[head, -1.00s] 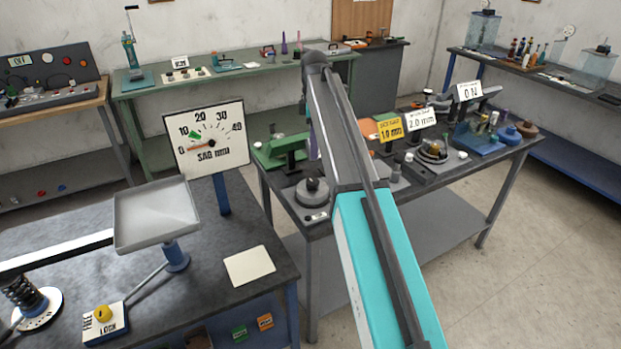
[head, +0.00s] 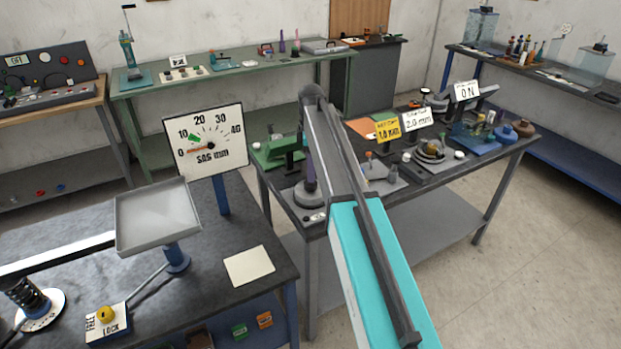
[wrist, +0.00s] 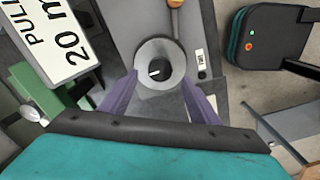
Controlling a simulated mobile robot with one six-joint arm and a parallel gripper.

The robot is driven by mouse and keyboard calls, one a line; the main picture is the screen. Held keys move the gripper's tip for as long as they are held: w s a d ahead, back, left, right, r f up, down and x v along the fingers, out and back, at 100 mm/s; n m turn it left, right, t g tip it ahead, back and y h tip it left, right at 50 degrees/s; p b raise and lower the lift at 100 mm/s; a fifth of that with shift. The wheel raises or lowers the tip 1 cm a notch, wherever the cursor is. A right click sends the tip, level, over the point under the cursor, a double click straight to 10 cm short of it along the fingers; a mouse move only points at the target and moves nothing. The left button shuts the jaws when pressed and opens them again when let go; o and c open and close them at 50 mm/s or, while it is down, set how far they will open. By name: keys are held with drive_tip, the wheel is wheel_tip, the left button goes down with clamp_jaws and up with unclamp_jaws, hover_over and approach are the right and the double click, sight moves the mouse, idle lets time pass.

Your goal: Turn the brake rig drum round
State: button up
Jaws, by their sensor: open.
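The brake rig drum seems to be the round grey disc with a dark centre (wrist: 145,52), seen from above in the wrist view; a short white mark shows on its dark centre. In the head view the dark round drum (head: 300,199) is at the near left corner of the middle bench, partly hidden by my gripper. My gripper (wrist: 160,80) is open, with one purple finger on each side of the drum's near half. In the head view my gripper (head: 311,180) points down at the drum. I cannot tell whether the fingers touch it.
A green device (head: 277,152) stands just left of and behind the drum. Small rigs and sign cards, including a yellow card (head: 387,129), fill the bench to the right. A sag gauge board (head: 208,140) stands left on the nearer bench. An orange-ended handle (wrist: 175,3) shows beyond the drum.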

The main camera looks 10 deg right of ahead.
sight(311, 189)
drive_tip(key=shift+f+p, duration=0.8)
drive_tip(key=shift+f, duration=2)
drive_tip(key=c, duration=1.1)
